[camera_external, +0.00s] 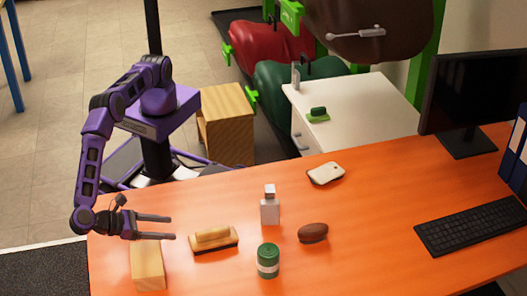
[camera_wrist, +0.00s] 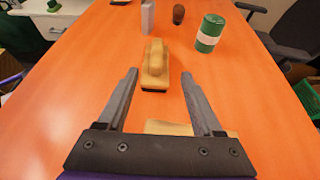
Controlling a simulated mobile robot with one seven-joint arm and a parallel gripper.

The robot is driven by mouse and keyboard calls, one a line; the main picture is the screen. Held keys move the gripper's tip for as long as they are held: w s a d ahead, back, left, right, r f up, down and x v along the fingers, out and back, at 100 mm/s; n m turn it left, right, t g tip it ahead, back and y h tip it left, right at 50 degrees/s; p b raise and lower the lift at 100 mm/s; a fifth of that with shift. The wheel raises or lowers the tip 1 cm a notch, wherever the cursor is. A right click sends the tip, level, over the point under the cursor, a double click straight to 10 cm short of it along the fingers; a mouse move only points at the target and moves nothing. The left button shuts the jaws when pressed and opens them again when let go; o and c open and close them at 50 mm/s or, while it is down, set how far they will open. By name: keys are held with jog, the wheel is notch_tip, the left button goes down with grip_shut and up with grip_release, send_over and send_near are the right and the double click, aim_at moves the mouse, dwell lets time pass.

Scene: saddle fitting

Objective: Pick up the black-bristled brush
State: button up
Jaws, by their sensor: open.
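The black-bristled brush (camera_external: 213,239) lies on the orange table, with a light wooden handle on top and a dark bristle edge below. In the wrist view the brush (camera_wrist: 155,66) is ahead of the fingertips, roughly centred between them. My gripper (camera_external: 172,227) is open and empty, above the table's left part and to the left of the brush, not touching it. It also shows in the wrist view (camera_wrist: 159,74) with its two fingers spread apart.
A wooden block (camera_external: 148,268) lies below my gripper. Beyond the brush stand a grey bottle (camera_external: 270,208), a green can (camera_external: 268,262) and a brown oval object (camera_external: 313,233). A white object (camera_external: 325,173) lies farther back. A keyboard (camera_external: 475,222) is at right.

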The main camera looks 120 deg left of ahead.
aim_at(209, 231)
jog(key=x, duration=0.9)
jog(key=shift+w+a+f, duration=0.2)
jog(key=shift+w, duration=0.05)
jog(key=x, duration=0.5)
jog(key=shift+s+a+f+b, duration=0.15)
jog(key=shift+s+a+b, duration=0.05)
jog(key=shift+b, duration=0.1)
grip_shut()
